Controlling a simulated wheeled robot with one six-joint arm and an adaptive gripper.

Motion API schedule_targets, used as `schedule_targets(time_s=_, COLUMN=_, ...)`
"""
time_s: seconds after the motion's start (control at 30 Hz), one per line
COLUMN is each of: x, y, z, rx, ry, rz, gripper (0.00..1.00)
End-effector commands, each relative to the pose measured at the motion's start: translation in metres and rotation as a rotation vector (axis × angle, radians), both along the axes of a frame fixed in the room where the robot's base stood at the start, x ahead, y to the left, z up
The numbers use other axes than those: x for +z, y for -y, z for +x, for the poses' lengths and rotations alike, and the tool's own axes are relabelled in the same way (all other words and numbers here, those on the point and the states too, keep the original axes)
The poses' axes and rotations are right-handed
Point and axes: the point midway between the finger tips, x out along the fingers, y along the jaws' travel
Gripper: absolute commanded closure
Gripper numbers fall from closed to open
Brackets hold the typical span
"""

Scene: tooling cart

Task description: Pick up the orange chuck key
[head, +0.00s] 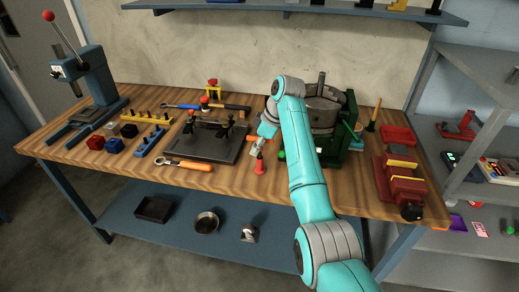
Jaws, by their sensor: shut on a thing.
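The orange chuck key (259,167) shows as a small orange-red piece at the front middle of the wooden bench. My gripper (258,149) reaches down from the right directly over it and is shut on its upper part. The fingers hide the top of the key. Its lower end is at or close to the bench top; I cannot tell whether it touches.
A dark plate with clamps (206,143) lies left of my gripper, with an orange-handled wrench (188,165) in front of it. A green machine (338,140) stands behind my arm. A red vise (403,185) is at the right. The bench (233,178) is bare near its front edge.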

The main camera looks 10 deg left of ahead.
Motion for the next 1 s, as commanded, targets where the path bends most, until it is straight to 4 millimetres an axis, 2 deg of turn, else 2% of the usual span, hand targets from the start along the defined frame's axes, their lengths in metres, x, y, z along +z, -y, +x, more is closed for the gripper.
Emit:
schedule_targets(time_s=0.27, x=0.007, y=0.0, z=0.0, rx=0.0, ry=0.002, rz=0.001, gripper=1.0)
schedule_targets(time_s=0.37, x=0.019, y=0.0, z=0.001, rx=0.0, ry=0.002, rz=0.001, gripper=1.0)
schedule_targets(time_s=0.7, x=0.081, y=0.0, z=0.001, rx=0.0, ry=0.003, rz=0.001, gripper=1.0)
schedule_targets(time_s=0.83, x=0.094, y=0.0, z=0.0, rx=0.0, ry=0.0, rz=0.0, gripper=1.0)
schedule_targets(time_s=1.0, x=0.101, y=0.0, z=0.0, rx=0.0, ry=0.0, rz=0.0, gripper=1.0)
